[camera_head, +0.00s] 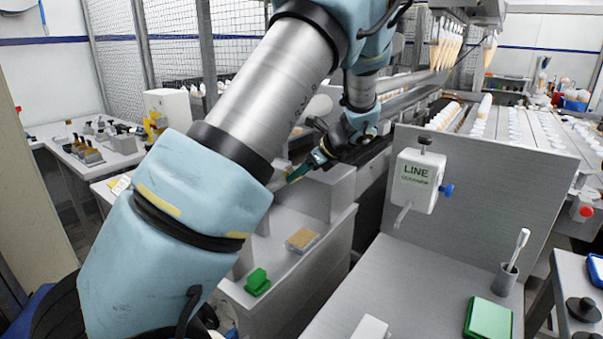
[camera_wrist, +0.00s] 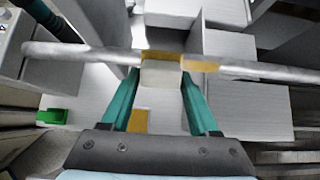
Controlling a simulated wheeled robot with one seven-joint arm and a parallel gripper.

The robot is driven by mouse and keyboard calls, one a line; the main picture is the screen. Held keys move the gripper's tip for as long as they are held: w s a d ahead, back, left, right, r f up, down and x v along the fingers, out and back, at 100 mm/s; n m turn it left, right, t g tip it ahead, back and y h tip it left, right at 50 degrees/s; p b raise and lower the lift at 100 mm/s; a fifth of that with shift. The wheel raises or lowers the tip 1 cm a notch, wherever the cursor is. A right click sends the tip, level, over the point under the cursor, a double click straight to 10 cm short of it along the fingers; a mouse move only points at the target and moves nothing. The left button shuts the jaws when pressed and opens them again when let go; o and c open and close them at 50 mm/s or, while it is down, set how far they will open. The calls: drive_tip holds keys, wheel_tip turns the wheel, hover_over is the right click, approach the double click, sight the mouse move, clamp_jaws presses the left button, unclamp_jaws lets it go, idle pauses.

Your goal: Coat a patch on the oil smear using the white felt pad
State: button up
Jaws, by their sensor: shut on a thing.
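My gripper (camera_head: 303,170) reaches over the low grey bench in the head view. In the wrist view, my gripper (camera_wrist: 160,77) has its two teal fingers closed on the sides of a cream-white block, which looks like the white felt pad (camera_wrist: 162,78). An ochre smear (camera_wrist: 201,65), which looks like the oil smear, lies on a pale round bar (camera_wrist: 95,53) running across the picture. Ochre also shows along the pad's far edge. The pad is right at the bar; whether it touches is unclear. The pad is not distinct in the head view.
A green block (camera_head: 257,282) and a tan pad in a small tray (camera_head: 302,239) rest on the low bench. Grey boxes stand close around the bar in the wrist view. A LINE box (camera_head: 418,182) hangs on the panel at right. A brush cup (camera_head: 504,279) stands below.

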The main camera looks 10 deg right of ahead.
drive_tip(key=shift+w+a+f, duration=0.2)
drive_tip(key=shift+w+f, duration=0.05)
drive_tip(key=shift+w+d+r+p, duration=0.15)
drive_tip(key=shift+w+d+p, duration=0.3)
drive_tip(key=shift+d+p, duration=0.1)
drive_tip(key=shift+w+d+p, duration=0.9)
drive_tip(key=shift+s+a+f, duration=0.15)
drive_tip(key=shift+s+a, duration=0.55)
drive_tip(key=shift+a, duration=0.1)
drive_tip(key=shift+s+a+f, duration=0.1)
drive_tip(key=shift+s+a, duration=0.55)
drive_tip(key=shift+a, duration=0.1)
